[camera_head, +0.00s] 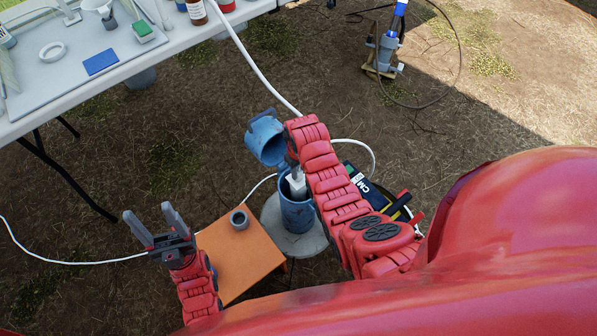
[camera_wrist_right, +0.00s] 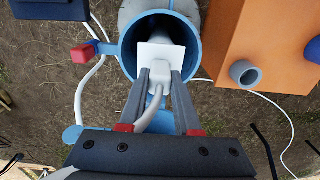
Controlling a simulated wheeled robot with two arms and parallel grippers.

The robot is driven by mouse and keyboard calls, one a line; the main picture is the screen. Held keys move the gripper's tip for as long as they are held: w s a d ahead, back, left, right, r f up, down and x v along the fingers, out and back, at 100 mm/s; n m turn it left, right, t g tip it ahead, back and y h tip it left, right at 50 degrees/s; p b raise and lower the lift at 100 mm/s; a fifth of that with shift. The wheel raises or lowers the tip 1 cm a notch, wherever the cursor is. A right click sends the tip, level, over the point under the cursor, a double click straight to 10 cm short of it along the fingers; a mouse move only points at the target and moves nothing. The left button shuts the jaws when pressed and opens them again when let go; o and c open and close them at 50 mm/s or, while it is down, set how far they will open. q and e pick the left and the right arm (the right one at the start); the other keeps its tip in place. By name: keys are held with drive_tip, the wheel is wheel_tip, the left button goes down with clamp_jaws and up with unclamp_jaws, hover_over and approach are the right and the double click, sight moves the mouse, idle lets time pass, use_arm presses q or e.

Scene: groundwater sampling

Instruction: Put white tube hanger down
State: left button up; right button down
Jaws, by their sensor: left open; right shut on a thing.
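The white tube hanger (camera_wrist_right: 160,53) is at the mouth of the open blue well casing (camera_head: 297,214). It also shows in the head view (camera_head: 297,187), partly hidden by my right arm. My right gripper (camera_wrist_right: 160,80) is shut on the hanger, with a white tube curving away from it. In the wrist view the hanger lies within the outline of the casing's rim; I cannot tell whether it rests on anything. The blue casing lid (camera_head: 265,142) is swung open behind. My left gripper (camera_head: 150,212) is open and empty, left of the orange table.
An orange side table (camera_head: 240,262) with a grey ring-shaped cap (camera_head: 239,220) stands left of the casing. A tool bag (camera_head: 366,187) lies to the right. White tubing (camera_head: 262,75) runs up to the white table (camera_head: 165,45). A pump unit (camera_head: 385,55) stands far back.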

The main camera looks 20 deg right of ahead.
drive_tip(key=shift+f, duration=0.4)
drive_tip(key=c, duration=0.6)
unclamp_jaws()
